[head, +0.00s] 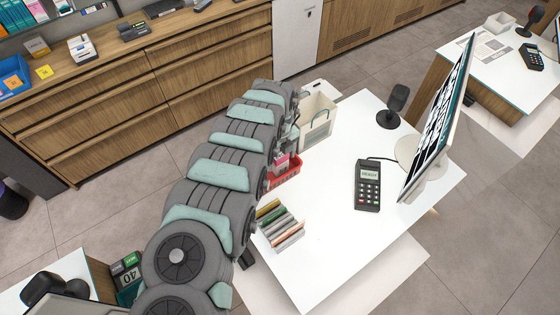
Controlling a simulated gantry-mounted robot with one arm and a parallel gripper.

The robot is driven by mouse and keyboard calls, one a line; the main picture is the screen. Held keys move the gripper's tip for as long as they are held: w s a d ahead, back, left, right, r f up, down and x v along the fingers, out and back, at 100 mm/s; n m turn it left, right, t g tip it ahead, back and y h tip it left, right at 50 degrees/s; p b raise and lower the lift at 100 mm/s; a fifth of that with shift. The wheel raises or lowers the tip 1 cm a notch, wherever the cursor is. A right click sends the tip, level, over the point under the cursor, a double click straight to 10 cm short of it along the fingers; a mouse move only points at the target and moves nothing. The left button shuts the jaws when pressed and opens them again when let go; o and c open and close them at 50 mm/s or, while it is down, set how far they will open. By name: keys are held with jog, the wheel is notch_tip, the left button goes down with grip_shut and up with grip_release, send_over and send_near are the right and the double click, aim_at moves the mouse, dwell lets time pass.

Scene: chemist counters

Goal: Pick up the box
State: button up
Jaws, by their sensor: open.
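My grey and pale-green arm reaches from the bottom of the head view up over the left edge of the white counter (335,240). I cannot tell which thing is the task's box.
A row of slim coloured items (280,226) lies at the counter's left edge. A card terminal (368,185), a dark scanner-like device (393,106) and a monitor (438,120) stand to the right. The counter's front middle is clear. Wooden drawers (110,120) line the back.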

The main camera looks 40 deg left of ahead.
jog(key=shift+f, duration=0.65)
jog(key=shift+c, duration=0.3)
jog(key=c, duration=1.4)
jog(key=shift+r, duration=0.1)
jog(key=shift+a+r, duration=0.15)
jog(key=shift+r, duration=0.65)
notch_tip(320, 180, up, 8)
jog(key=shift+r+b, duration=0.15)
jog(key=shift+b, duration=0.55)
jog(key=shift+r, duration=0.1)
